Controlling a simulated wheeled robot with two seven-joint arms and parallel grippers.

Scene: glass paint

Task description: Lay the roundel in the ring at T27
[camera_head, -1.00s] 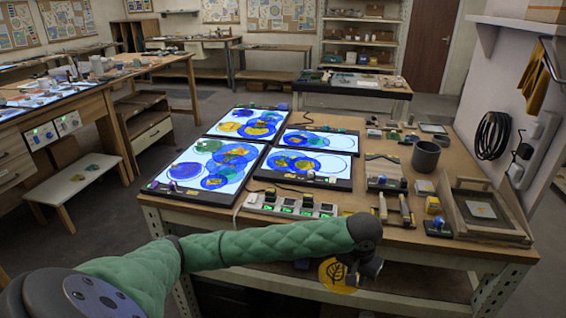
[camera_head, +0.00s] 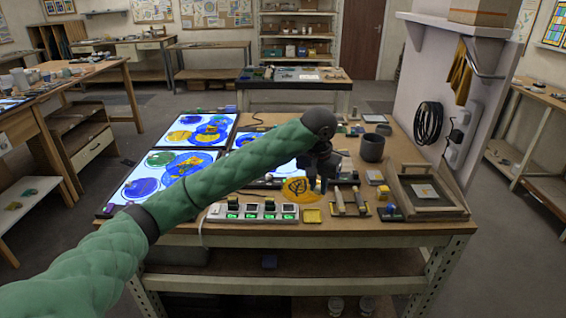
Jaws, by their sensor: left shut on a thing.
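My left gripper (camera_head: 315,181) is shut on an amber-yellow roundel (camera_head: 297,190) with a dark leaf- or tree-like drawing. It holds the roundel above the front of the workbench, near the power strip. Several lit panels lie on the bench; the front left panel (camera_head: 122,193) and back left panel (camera_head: 227,120) show blue rings and colored discs. My green arm hides much of the front right panel (camera_head: 285,170) and its rings. The label T27 cannot be read. My right gripper is not in view.
A power strip (camera_head: 253,212) with green lights lies along the bench's front edge. A wall shelf (camera_head: 460,25) juts out at upper right.

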